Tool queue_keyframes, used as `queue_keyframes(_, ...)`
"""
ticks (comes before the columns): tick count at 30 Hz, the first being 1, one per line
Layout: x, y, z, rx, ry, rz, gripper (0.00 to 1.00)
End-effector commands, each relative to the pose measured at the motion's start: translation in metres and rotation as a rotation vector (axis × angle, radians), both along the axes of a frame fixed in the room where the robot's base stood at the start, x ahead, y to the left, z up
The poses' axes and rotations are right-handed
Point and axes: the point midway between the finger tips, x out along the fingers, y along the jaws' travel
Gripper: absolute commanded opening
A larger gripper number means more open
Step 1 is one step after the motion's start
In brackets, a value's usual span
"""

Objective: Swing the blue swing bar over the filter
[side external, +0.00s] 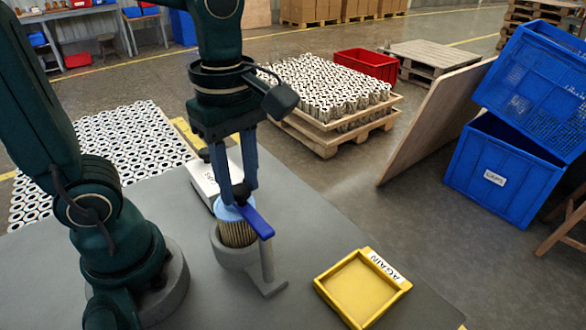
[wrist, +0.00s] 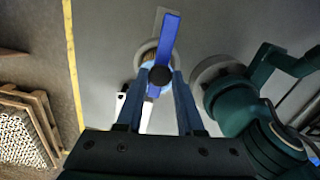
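The blue swing bar (side external: 254,223) is joined to the top of a grey post (side external: 267,262) and carries a black knob (side external: 241,190). In the wrist view the bar (wrist: 167,40) lies across the filter's light blue cap (wrist: 146,68). The pleated filter (side external: 237,235) stands upright in a grey round holder (side external: 226,254). My gripper (side external: 238,194) points down above the filter. In the wrist view its fingers (wrist: 161,78) flank the knob closely on both sides, with no clear gap, and appear shut on it. The bar and fingers hide part of the cap.
A yellow tray (side external: 321,287) labelled AGAIN lies on the grey table at right. A white box (side external: 203,184) stands behind the holder. Beyond the table are a pallet of filters (side external: 325,135), a blue crate (side external: 480,195) and rows of filters on the floor (side external: 110,140).

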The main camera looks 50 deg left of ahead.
Motion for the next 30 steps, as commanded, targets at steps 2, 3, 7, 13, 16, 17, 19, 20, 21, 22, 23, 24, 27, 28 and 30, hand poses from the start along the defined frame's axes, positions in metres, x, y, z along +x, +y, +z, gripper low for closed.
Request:
queue_keyframes(2, 0.0, 0.0, 0.0, -0.001, 0.0, 0.0, 0.67)
queue_keyframes(3, 0.0, 0.0, 0.0, -0.001, 0.0, 0.0, 0.67)
queue_keyframes(7, 0.0, 0.0, 0.0, 0.0, 0.0, -0.001, 0.67)
queue_keyframes(13, 0.001, 0.0, 0.003, -0.001, -0.002, -0.001, 0.67)
queue_keyframes(16, 0.001, 0.0, 0.011, 0.0, -0.005, -0.001, 0.67)
queue_keyframes(17, 0.001, 0.0, 0.015, 0.0, -0.004, -0.001, 0.67)
queue_keyframes(19, 0.001, 0.0, 0.024, -0.001, -0.006, -0.001, 0.67)
queue_keyframes(20, 0.001, 0.0, 0.028, -0.001, -0.006, -0.001, 0.67)
queue_keyframes(21, 0.001, 0.0, 0.033, -0.001, -0.005, -0.001, 0.67)
queue_keyframes(22, 0.001, 0.0, 0.036, 0.0, -0.005, -0.001, 0.67)
queue_keyframes(23, 0.001, 0.0, 0.039, 0.0, -0.004, -0.001, 0.67)
queue_keyframes(24, 0.001, 0.0, 0.042, 0.0, -0.004, -0.001, 0.67)
queue_keyframes(27, 0.001, 0.0, 0.048, -0.001, -0.003, -0.001, 0.67)
queue_keyframes(28, 0.0, 0.0, 0.05, -0.001, -0.002, -0.001, 0.67)
queue_keyframes(30, 0.0, 0.0, 0.051, -0.001, -0.001, -0.001, 0.67)
